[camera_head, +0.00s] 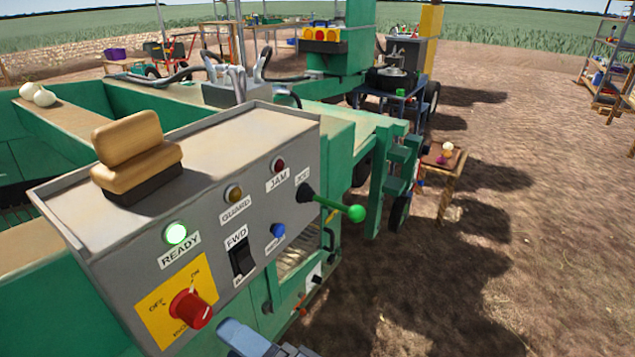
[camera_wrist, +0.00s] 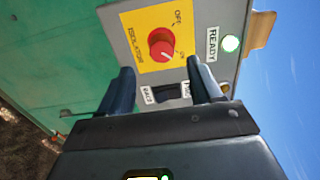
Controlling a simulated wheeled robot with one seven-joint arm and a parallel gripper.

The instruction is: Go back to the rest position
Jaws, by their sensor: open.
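The grey control box (camera_head: 215,190) on the green machine fills the left and middle of the head view. Its red isolator knob (camera_head: 190,308) sits on a yellow plate, and the green READY lamp (camera_head: 176,233) is lit. A black FWD rocker switch (camera_head: 241,258) is right of the knob. My gripper (camera_wrist: 155,80) is open and empty in the wrist view, its two dark fingers pointing at the panel. The red knob (camera_wrist: 161,44) shows beyond the fingers. The rocker (camera_wrist: 172,93) shows between them, partly hidden. In the head view, part of my arm (camera_head: 250,342) shows at the bottom edge, below the panel.
A lever with a green ball (camera_head: 356,213) sticks out right of the panel. The amber GUARD lamp (camera_head: 235,194) and red JAM lamp (camera_head: 279,165) look dark. A small wooden table (camera_head: 443,170) stands farther right. Bare soil (camera_head: 560,240) on the right is open.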

